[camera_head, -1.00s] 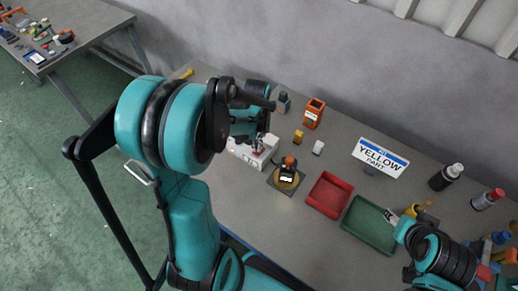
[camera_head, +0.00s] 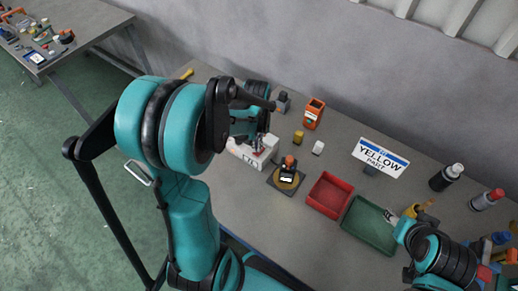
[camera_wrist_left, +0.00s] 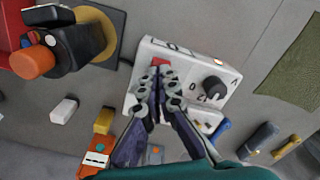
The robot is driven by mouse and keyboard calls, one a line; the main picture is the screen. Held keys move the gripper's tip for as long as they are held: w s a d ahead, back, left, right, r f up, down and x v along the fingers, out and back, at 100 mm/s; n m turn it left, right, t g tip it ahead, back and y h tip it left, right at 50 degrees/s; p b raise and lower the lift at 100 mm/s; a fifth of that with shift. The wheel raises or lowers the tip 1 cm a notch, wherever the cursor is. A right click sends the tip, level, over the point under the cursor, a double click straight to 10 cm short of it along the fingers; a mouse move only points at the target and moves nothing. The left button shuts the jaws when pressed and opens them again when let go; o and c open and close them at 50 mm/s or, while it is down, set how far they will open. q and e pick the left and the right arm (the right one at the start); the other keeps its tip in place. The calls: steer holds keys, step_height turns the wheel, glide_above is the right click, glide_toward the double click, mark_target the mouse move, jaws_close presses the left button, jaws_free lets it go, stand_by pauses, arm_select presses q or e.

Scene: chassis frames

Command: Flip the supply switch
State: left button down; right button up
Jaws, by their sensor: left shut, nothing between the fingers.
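The supply is a white box (camera_head: 240,152) on the table, partly hidden behind my left arm in the head view. In the left wrist view its face (camera_wrist_left: 190,62) shows printed marks, a black knob (camera_wrist_left: 213,86) and a small red switch (camera_wrist_left: 158,62). My left gripper (camera_wrist_left: 160,76) is shut and empty, with its fingertips right at the red switch. I cannot tell whether they touch it, and they hide part of it. In the head view my left gripper (camera_head: 261,142) is over the box. My right gripper (camera_head: 393,216) is near the green tray, its fingers unclear.
A black device with an orange knob (camera_head: 289,163) stands on a dark plate beside the box. A red tray (camera_head: 329,194), a green tray (camera_head: 367,226) and a "YELLOW PART" sign (camera_head: 381,157) are to the right. An orange holder (camera_head: 313,114) and small blocks lie behind.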

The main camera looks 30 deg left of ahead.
mark_target(259, 154)
arm_select(q)
steer(key=shift+f+b, duration=0.9)
steer(key=shift+f, duration=0.1)
stand_by(0.3)
steer(key=shift+r, duration=0.1)
steer(key=shift+r+p, duration=2.7)
steer(key=shift+r, duration=0.75)
steer(key=shift+s+d+r+b, duration=0.15)
steer(key=shift+d+b, duration=0.3)
steer(key=shift+b, duration=0.1)
steer(key=s+d+r+m+t+b, duration=0.1)
steer(key=s+d+m+t+b, duration=0.4)
steer(key=s+d+t+b, duration=0.2)
steer(key=s+d+b, duration=0.1)
steer(key=d+b, duration=0.1)
steer(key=d, duration=0.1)
